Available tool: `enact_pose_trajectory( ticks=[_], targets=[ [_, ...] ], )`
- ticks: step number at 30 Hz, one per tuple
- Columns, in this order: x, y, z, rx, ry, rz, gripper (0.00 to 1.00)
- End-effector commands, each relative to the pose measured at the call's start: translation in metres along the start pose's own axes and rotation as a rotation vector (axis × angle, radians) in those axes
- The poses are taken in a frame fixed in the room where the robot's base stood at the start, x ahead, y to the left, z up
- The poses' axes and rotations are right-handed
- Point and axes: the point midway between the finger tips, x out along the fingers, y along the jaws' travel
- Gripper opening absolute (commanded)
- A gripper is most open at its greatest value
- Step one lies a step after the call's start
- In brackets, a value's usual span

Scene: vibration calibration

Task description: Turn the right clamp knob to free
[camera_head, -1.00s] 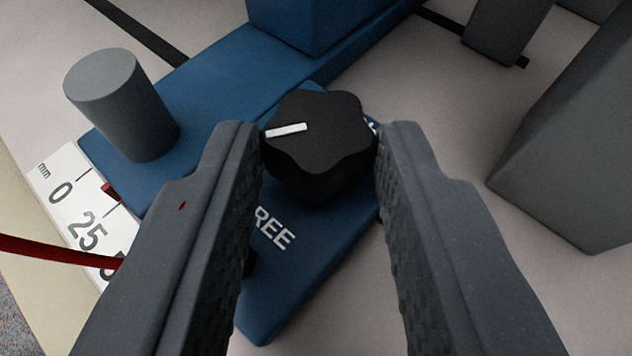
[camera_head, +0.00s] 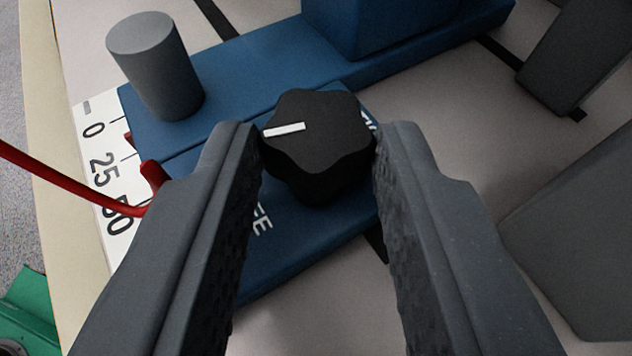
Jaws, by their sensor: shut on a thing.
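The black lobed clamp knob (camera_head: 322,150) sits on a blue plate (camera_head: 290,265) in the middle of the view. A white pointer line on its top points left in the picture. My gripper (camera_head: 318,152) has one finger on each side of the knob and is shut on it. White lettering, partly hidden by the left finger, shows below the knob and ends in "EE". More white lettering at the knob's upper right is mostly covered by the knob and right finger.
A grey cylinder (camera_head: 157,66) stands on the blue base at upper left. A white mm scale (camera_head: 97,150) and a red cable (camera_head: 70,187) lie at left. A large grey block (camera_head: 580,240) is at right, and a green object (camera_head: 28,300) at lower left.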

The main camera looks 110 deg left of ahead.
Motion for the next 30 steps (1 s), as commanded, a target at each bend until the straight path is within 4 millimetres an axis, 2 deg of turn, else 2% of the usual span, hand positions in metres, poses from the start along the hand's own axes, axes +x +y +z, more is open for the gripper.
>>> enact_pose_trajectory(
  ticks=[8, 9, 10, 22, 26, 30],
  targets=[
    [0.000, 0.000, -0.001, -0.001, 0.001, 0.000, 0.06],
    [0.000, 0.000, -0.001, -0.001, 0.001, 0.001, 0.31],
    [0.000, 0.000, -0.001, -0.001, 0.001, 0.001, 0.38],
    [-0.006, 0.001, 0.000, -0.001, 0.000, 0.001, 0.38],
    [-0.025, 0.001, 0.000, -0.001, 0.001, 0.003, 0.38],
    [-0.053, 0.002, 0.000, -0.003, -0.001, 0.005, 0.38]
  ],
)
